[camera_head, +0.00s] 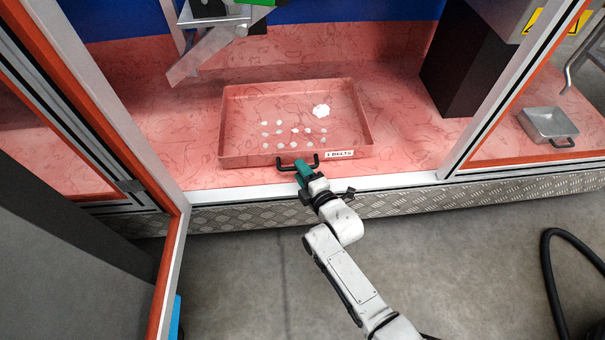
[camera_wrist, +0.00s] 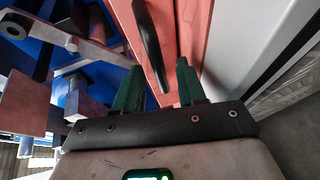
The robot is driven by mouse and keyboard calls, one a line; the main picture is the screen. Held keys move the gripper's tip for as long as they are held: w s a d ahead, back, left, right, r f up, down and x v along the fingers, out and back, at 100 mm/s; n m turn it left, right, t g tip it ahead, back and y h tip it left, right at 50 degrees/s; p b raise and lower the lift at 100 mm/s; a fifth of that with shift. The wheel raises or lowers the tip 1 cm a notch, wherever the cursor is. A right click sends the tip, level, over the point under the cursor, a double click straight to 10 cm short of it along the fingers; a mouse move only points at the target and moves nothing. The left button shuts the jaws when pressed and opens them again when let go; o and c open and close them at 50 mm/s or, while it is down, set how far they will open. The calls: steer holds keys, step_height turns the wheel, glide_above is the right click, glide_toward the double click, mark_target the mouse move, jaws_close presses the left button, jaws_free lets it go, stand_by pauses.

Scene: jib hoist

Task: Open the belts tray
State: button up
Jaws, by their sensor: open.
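The belts tray (camera_head: 240,161) is a shallow red tray with a mottled surface, lying on the red floor of the cabinet. Its front wall has a label reading "1 BELTS" (camera_head: 340,154) and a black bar handle (camera_head: 312,163). Several small white pieces and one larger white lump lie in it. My gripper (camera_head: 302,168), with green fingers, is at the handle, at the tray's front. In the wrist view the black handle (camera_wrist: 150,42) runs between the two open fingers (camera_wrist: 160,70); I cannot tell whether either finger touches it.
An orange-edged door frame (camera_head: 165,270) stands open at left. A metal sill (camera_head: 400,184) runs along the cabinet front. A black block (camera_head: 465,75) stands right of the tray, and a small grey tray (camera_head: 550,122) lies farther right. Grey floor (camera_head: 450,265) in front is mostly clear; a black hose (camera_head: 548,270) lies at right.

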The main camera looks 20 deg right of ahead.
jaws_close()
stand_by(0.6)
